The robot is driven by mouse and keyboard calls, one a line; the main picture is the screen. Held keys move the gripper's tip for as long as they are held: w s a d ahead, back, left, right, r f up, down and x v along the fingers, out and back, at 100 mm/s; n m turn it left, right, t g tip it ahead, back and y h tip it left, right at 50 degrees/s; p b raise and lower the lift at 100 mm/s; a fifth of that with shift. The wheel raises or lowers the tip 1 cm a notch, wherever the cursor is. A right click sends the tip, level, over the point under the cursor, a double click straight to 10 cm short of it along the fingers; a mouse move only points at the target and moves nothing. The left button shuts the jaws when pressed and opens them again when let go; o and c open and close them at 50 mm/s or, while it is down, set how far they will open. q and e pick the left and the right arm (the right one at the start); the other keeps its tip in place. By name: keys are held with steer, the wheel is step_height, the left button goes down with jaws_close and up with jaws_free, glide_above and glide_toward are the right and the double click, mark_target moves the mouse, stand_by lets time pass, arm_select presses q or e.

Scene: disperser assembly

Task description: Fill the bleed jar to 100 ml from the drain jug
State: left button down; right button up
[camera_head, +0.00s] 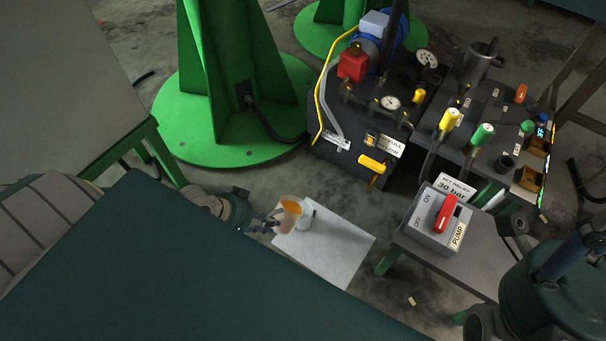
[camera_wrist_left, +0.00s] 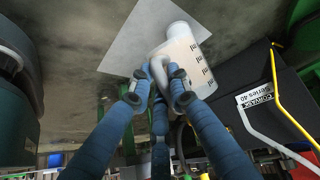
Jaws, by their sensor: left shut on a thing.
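My left gripper (camera_head: 268,223) is shut on the drain jug (camera_head: 283,221), a beige cup-like vessel with orange liquid showing at its open mouth. It is held by its near side, over a white sheet. A small white jar (camera_head: 307,213), which looks like the bleed jar, is right beside the jug and partly hidden by it. In the left wrist view, my blue fingers (camera_wrist_left: 158,78) close at a pale vessel with dark ml marks (camera_wrist_left: 188,60). A white round shape (camera_wrist_left: 180,28) shows behind it. I cannot read the level in the jar. My right gripper's fingers do not show.
The white sheet (camera_head: 335,248) lies on the grey floor. A pump switch box (camera_head: 438,220) with a red knob stands on a small table at right. A dark hydraulic unit (camera_head: 350,160) and green column foot (camera_head: 200,130) stand behind. A dark green panel (camera_head: 200,275) fills the front left.

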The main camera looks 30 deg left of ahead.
arm_select(q)
steer(key=shift+w+d+r+p, duration=0.1)
steer(key=shift+w+r+p, duration=0.25)
steer(key=shift+r+p, duration=0.3)
steer(key=shift+w+g, duration=0.1)
steer(key=shift+g, duration=0.2)
steer(key=shift+w+d, duration=0.1)
stand_by(0.5)
steer(key=shift+w+g+p, duration=0.15)
steer(key=shift+g+p, duration=0.15)
steer(key=shift+g, duration=0.1)
stand_by(0.5)
steer(key=shift+r+y, duration=0.1)
steer(key=shift+y, duration=0.2)
steer(key=shift+w+d, duration=0.1)
stand_by(1.0)
steer(key=shift+w+r, duration=0.1)
stand_by(0.5)
steer(key=shift+w+r+g, duration=0.1)
steer(key=shift+g, duration=0.2)
